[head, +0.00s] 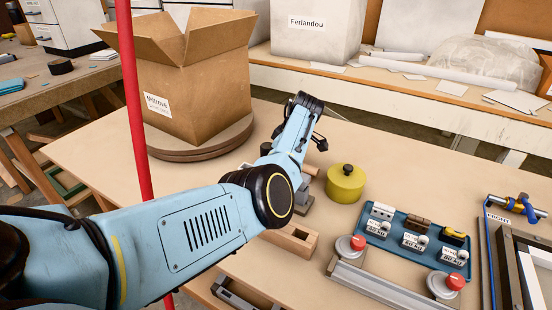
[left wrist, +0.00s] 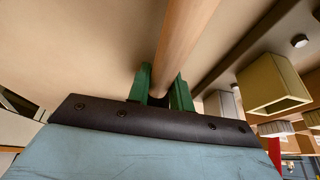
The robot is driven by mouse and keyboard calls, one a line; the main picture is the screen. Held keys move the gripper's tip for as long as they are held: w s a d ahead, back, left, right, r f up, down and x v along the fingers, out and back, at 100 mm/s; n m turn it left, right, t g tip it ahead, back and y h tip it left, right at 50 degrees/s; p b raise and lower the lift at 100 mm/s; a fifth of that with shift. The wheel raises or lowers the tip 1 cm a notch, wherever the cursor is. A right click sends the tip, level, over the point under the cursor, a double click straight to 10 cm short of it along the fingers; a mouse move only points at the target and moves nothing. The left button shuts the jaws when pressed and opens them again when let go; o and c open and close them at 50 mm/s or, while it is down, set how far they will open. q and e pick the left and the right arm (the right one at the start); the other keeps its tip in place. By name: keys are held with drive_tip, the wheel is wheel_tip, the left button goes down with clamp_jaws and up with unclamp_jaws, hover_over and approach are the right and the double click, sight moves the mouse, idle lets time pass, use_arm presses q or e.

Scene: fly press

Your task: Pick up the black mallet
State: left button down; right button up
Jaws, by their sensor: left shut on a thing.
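In the left wrist view, my left gripper (left wrist: 162,82) has its green fingers on both sides of a round, pale wooden handle (left wrist: 187,35), shut on it. The handle runs up out of the top of that view. I take it for the mallet's handle; no black mallet head can be made out clearly there. In the head view my left arm reaches over the table and hides the gripper. A small dark piece (head: 265,149) shows beside the forearm, too covered to tell whether it is the mallet's head. My right gripper is in neither view.
A cardboard box (head: 185,100) stands on a round board (head: 205,143) at the left. A yellow-green round pot (head: 346,183) is right of my forearm. A blue tray (head: 398,224) with labelled small items and two red-topped knobs (head: 455,282) lie further right. A red post (head: 133,90) rises at the left.

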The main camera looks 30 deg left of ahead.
use_arm(q)
drive_tip(key=shift+r, duration=0.15)
